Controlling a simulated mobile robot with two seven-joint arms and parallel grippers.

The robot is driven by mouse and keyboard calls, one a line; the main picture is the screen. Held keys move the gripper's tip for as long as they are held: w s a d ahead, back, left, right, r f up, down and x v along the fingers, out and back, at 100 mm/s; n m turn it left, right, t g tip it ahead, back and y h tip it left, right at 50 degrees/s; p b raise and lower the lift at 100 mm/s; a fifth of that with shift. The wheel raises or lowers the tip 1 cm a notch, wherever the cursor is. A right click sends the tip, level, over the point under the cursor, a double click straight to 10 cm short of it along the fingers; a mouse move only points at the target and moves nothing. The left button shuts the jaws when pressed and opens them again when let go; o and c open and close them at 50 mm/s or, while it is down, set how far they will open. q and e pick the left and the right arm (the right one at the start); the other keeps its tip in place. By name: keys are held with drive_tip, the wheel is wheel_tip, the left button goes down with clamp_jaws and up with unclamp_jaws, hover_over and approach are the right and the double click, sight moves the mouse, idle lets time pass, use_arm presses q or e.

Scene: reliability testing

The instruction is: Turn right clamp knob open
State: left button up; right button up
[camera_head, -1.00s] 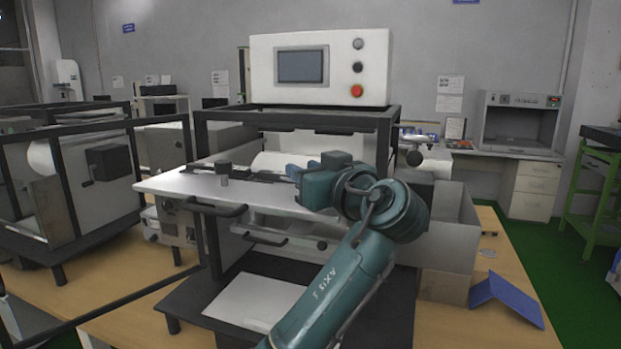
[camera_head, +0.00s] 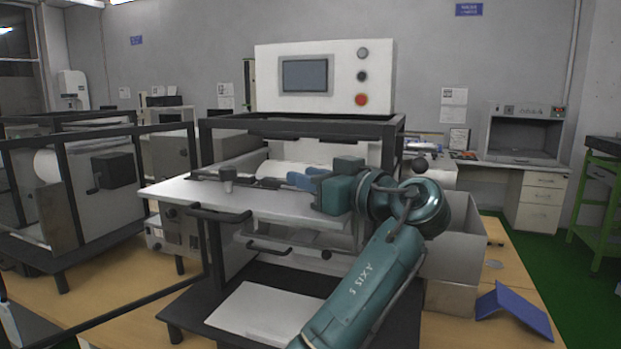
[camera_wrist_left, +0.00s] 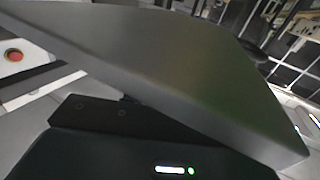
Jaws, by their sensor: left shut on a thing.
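The left clamp knob (camera_head: 228,174), a small dark cylinder, stands upright on the machine's light plate (camera_head: 180,190). A thin dark bar (camera_head: 268,183) runs right from it toward my left gripper (camera_head: 304,179). My left gripper has blue fingers and a teal body, and it is shut at the right part of the plate. The right clamp knob is hidden at the fingers, so the grip itself is not visible. In the left wrist view a blurred dark grey slab (camera_wrist_left: 170,70) fills the middle, and its identity is unclear. My right gripper is not in view.
The control box (camera_head: 325,78) with a screen and a red button (camera_head: 361,100) sits above the plate on a dark frame. A black handle (camera_head: 220,215) juts out at the plate's front. A blue folded sheet (camera_head: 515,308) lies on the wooden table at right.

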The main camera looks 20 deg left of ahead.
use_arm(q)
drive_tip(key=o, duration=1)
drive_tip(key=shift+c, duration=0.2)
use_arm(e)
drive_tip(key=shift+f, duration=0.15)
use_arm(q)
drive_tip(key=shift+s+d, duration=0.2)
drive_tip(key=shift+d, duration=0.3)
drive_tip(key=v, duration=1.2)
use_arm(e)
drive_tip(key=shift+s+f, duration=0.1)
